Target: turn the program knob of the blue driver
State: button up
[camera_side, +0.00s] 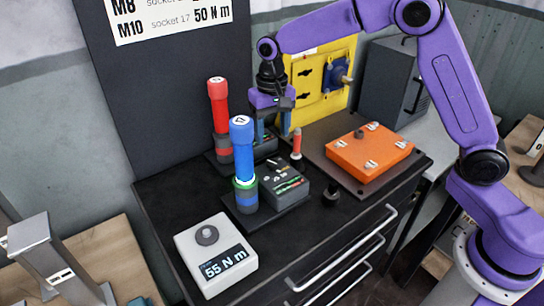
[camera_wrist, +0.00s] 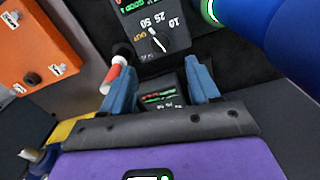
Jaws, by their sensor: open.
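The blue driver (camera_side: 243,155) stands upright in a dark stand, with a green glowing ring near its foot. In the wrist view its blue body (camera_wrist: 290,35) fills the top right corner. Next to it is a dark control box (camera_side: 284,184). The program knob (camera_wrist: 157,40) on the box is black with a white pointer, beside the marks OUT, 10, 25 and 50. My gripper (camera_side: 273,127) is behind and above this box in the side view. In the wrist view my gripper (camera_wrist: 161,70) has its blue fingers apart, nothing held, and the knob lies beyond the tips.
A red driver (camera_side: 218,105) stands behind the blue one. Its box (camera_wrist: 166,98) shows between my fingers. An orange case (camera_side: 368,152), a yellow panel (camera_side: 310,75) and a "55 N m" display box (camera_side: 215,254) surround the area.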

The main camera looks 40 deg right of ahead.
aim_at(272, 162)
notch_tip(272, 162, down, 9)
jog(key=shift+r, duration=0.1)
dwell(0.4)
jog(key=c, duration=1)
jog(key=shift+c, duration=0.2)
jog(key=shift+n, duration=0.4)
jog(key=n, duration=0.3)
jog(key=shift+n, duration=2)
